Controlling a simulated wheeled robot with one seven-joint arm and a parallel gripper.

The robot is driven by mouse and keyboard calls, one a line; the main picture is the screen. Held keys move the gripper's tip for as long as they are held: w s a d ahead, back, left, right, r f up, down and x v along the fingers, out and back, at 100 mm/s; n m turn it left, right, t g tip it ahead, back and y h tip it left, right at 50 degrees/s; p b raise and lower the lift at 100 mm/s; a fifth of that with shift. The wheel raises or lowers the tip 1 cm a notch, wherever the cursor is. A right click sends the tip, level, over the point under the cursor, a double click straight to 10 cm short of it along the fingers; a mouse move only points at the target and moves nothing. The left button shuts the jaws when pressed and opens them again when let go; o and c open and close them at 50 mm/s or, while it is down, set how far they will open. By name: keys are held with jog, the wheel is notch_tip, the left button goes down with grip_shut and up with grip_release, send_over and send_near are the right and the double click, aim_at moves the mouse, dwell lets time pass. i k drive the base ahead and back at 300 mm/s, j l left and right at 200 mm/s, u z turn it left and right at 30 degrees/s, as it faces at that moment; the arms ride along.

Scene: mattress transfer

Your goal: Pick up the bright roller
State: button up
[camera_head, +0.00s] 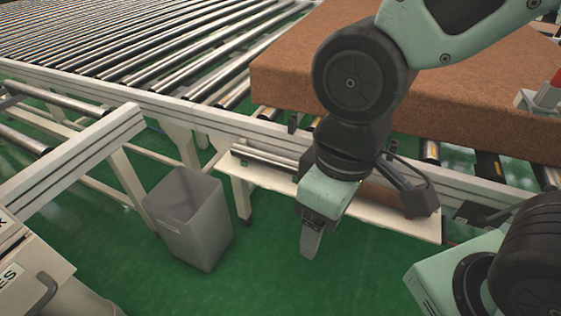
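Bright metal rollers (266,159) lie side by side on a narrow white shelf (262,177) along the conveyor's near side. I cannot tell for sure how many there are or which one the task means. Their right ends are hidden behind my arm. My gripper (311,241) points down in front of the shelf, to the right of and nearer than the rollers, apart from them. Only one finger shape shows clearly, so its opening cannot be judged. I see nothing held at its tip.
A grey bin (189,218) stands on the green floor left of my gripper. A large brown mattress block (440,95) lies on the conveyor behind my arm. A conveyor branch (70,160) runs at left. A cabinet (30,270) stands at lower left. Floor below my gripper is clear.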

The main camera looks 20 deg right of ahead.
aim_at(283, 164)
jog(key=i+l+u, duration=0.3)
jog(key=u, duration=0.2)
jog(key=i+l+u, duration=0.25)
jog(key=l+u, duration=0.2)
jog(key=l, duration=0.1)
